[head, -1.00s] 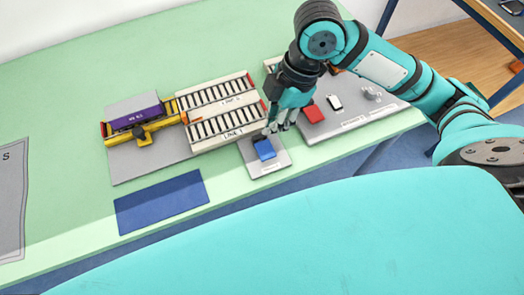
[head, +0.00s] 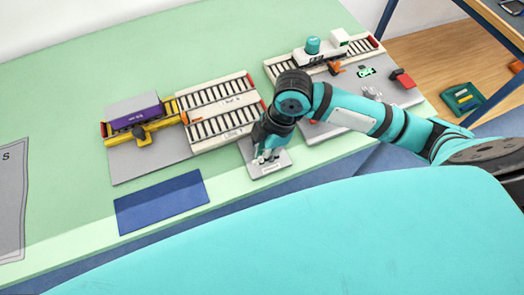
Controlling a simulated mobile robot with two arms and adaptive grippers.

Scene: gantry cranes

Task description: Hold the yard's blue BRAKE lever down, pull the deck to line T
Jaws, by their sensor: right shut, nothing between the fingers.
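My right gripper (head: 266,156) is shut and points down over the small grey plate (head: 280,166) at the table's front edge. It covers the blue lever on that plate, so I cannot tell how far down the lever is. Left of it lies a white roller deck (head: 252,96) with two marked lanes; the lower lane's label (head: 235,134) is hard to read. An orange tab (head: 185,118) shows at the deck's left edge. I cannot make out a line T. My left gripper is out of view.
A yellow carriage (head: 148,132) with a purple container (head: 134,115) stands left of the deck. A flat blue panel (head: 162,202) lies in front. My right arm crosses a grey control board (head: 403,97) with a red block (head: 405,82). A roller track (head: 359,49) runs behind.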

